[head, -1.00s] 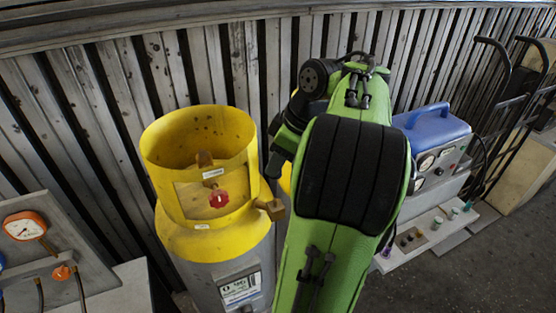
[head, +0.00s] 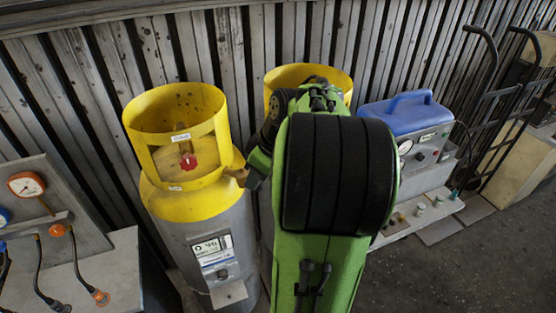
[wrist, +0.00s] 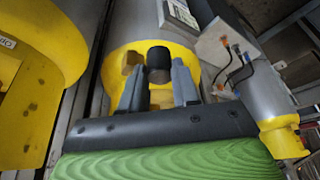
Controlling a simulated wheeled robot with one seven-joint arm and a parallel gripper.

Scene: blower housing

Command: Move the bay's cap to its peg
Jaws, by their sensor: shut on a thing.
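A dark round cap (wrist: 158,54) sits between the fingertips of my gripper (wrist: 158,70) in the wrist view, and the jaws are shut on it. The cap is right beside a brass outlet (wrist: 130,62) on a yellow-topped cylinder. I cannot tell whether the cap touches the outlet. In the head view the brass outlet (head: 238,175) sticks out to the right of the yellow collar (head: 150,160), and my arm reaches down beside it. The cap and fingertips are hidden there. I cannot make out which fitting is the peg.
A second yellow collar (head: 335,80) stands behind my arm. A blue-topped machine (head: 405,120) stands to the right above a ledge (head: 395,237) with several small fittings. A gauge panel (head: 35,200) with hoses is at the left. A hand truck (head: 490,110) stands at the far right.

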